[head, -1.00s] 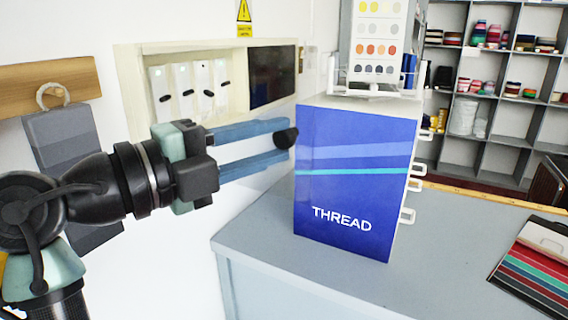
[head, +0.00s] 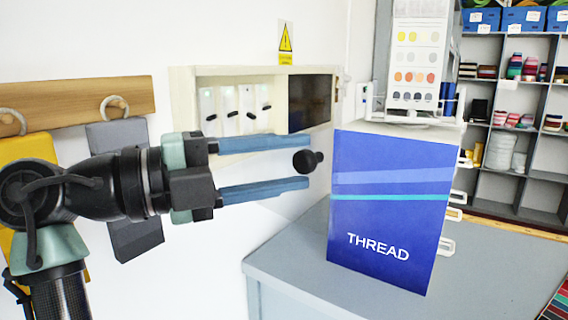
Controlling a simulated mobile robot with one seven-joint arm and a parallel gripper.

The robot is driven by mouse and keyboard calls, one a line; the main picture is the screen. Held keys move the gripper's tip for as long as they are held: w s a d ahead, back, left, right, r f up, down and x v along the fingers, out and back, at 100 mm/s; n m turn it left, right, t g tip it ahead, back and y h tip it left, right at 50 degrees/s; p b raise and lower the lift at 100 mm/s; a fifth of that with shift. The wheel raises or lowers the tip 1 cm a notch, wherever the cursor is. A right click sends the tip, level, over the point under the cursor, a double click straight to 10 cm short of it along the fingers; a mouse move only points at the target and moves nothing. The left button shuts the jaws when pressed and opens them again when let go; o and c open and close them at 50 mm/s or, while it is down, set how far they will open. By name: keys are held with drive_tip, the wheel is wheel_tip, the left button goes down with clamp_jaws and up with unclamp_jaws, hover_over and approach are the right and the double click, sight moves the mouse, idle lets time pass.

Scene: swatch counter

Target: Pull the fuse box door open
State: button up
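The fuse box (head: 181,106) is a cream case on the white wall, with several white switches (head: 229,108) showing in its open left part. A dark panel (head: 310,103) fills its right part; I cannot tell whether this is the door. My gripper (head: 310,164) is open, its two blue fingers pointing right, below and in front of the box. A round black knob (head: 305,161) with a short stem shows between the fingertips, apart from both in the picture. What the knob is fixed to cannot be made out.
A blue THREAD box (head: 385,215) stands on the grey counter (head: 290,262), just right of the fingertips. A colour card (head: 417,50) stands behind it. Yellow and grey boards (head: 125,185) hang from a wooden rail (head: 70,95) at left. Shelves (head: 500,190) stand at back right.

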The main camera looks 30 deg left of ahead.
drive_tip(key=shift+o, duration=0.9)
drive_tip(key=b+v, duration=0.3)
drive_tip(key=v, duration=1)
